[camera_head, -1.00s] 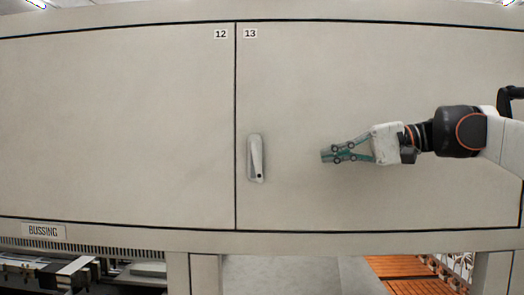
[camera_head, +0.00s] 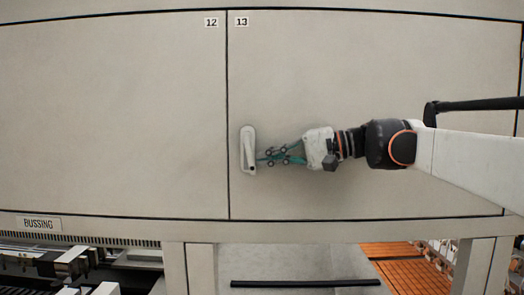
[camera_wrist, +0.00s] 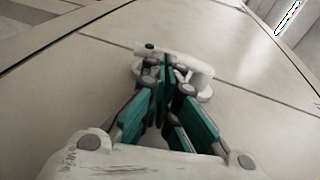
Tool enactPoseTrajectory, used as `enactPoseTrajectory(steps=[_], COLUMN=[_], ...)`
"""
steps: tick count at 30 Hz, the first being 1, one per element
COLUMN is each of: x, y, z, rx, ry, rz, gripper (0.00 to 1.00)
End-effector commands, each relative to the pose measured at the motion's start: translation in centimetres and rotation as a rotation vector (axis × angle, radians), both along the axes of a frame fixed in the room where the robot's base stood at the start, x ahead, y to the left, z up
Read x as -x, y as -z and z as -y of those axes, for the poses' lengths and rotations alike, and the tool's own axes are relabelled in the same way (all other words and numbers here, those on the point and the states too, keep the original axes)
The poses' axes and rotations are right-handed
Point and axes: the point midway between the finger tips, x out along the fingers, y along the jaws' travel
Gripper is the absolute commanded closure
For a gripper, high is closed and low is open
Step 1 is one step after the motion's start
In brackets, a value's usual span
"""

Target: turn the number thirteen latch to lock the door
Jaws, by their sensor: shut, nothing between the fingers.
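The number thirteen door (camera_head: 370,95) is a flat beige panel, flush with its frame, with a "13" label (camera_head: 242,22) at its upper left. Its latch (camera_head: 248,150) is a pale, upright handle on an oblong plate near the door's left edge, with a dark dot at its lower end. My gripper (camera_head: 262,160) is shut and empty, with its teal fingertips at the right side of the latch's lower half. In the wrist view the latch (camera_wrist: 190,68) lies across just beyond the fingertips (camera_wrist: 166,65), which hide part of it. I cannot tell whether they touch.
The number twelve door (camera_head: 110,110) is to the left, across a narrow seam. Below the doors are a "BUSSING" plate (camera_head: 39,224), machinery at lower left, and an orange slatted surface (camera_head: 400,268) at lower right. The door face around the latch is clear.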

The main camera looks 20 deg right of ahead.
Motion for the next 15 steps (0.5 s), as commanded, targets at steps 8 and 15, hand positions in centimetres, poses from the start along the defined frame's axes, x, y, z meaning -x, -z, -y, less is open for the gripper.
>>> enactPoseTrajectory(steps=[8,15], x=[-0.23,-0.33], y=[0.14,0.46], z=[-0.43,-0.66], rx=[0.000,-0.017], ry=[0.000,-0.001], rz=[0.000,0.006], gripper=[1.00,1.00])
